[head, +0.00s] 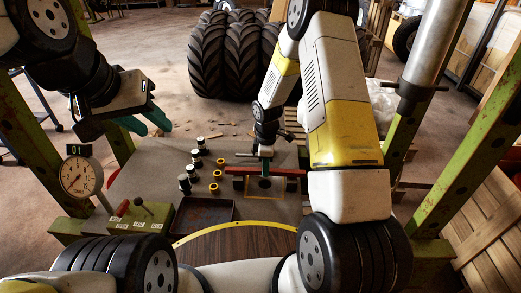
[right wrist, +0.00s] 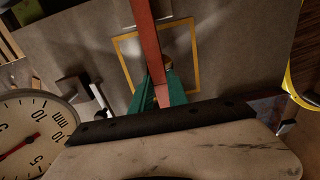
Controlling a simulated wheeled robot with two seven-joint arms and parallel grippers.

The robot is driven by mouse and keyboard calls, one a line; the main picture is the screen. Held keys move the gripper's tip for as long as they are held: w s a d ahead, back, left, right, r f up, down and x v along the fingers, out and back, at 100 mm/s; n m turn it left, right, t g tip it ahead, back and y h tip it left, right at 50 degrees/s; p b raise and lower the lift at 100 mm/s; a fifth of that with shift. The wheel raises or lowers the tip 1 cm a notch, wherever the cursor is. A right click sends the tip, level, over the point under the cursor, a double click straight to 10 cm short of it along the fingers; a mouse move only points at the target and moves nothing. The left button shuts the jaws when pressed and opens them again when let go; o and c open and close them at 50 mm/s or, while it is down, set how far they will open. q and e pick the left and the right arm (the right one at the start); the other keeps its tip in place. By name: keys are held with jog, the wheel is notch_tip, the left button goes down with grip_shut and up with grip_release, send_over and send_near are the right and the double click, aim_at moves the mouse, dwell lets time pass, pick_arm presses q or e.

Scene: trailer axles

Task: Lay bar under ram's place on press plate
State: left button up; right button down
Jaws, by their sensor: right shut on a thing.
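The red bar (head: 292,173) lies crosswise over the far part of the grey press plate (head: 150,160), above or on a yellow square outline (head: 265,197). My right gripper (head: 265,166) is shut on the bar near its middle. In the right wrist view the bar (right wrist: 146,25) runs between the green fingertips (right wrist: 163,88) and across the yellow outline (right wrist: 190,52). I cannot tell whether the bar touches the plate. My left gripper (head: 146,121) is open and empty above the plate's left edge. The steel ram cylinder (head: 432,45) shows at upper right.
Several black-and-white cylinders (head: 197,158) and yellow rings (head: 216,175) stand left of the bar. A dark tray (head: 203,215), a green control box with a lever (head: 143,217) and a dial gauge (head: 80,177) are nearer. Green press posts (head: 468,135) flank the plate.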

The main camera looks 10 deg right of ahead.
jog(key=shift+w, duration=0.1)
jog(key=c, duration=1.2)
grip_release()
jog(key=shift+f, duration=0.1)
jog(key=shift+r, duration=4)
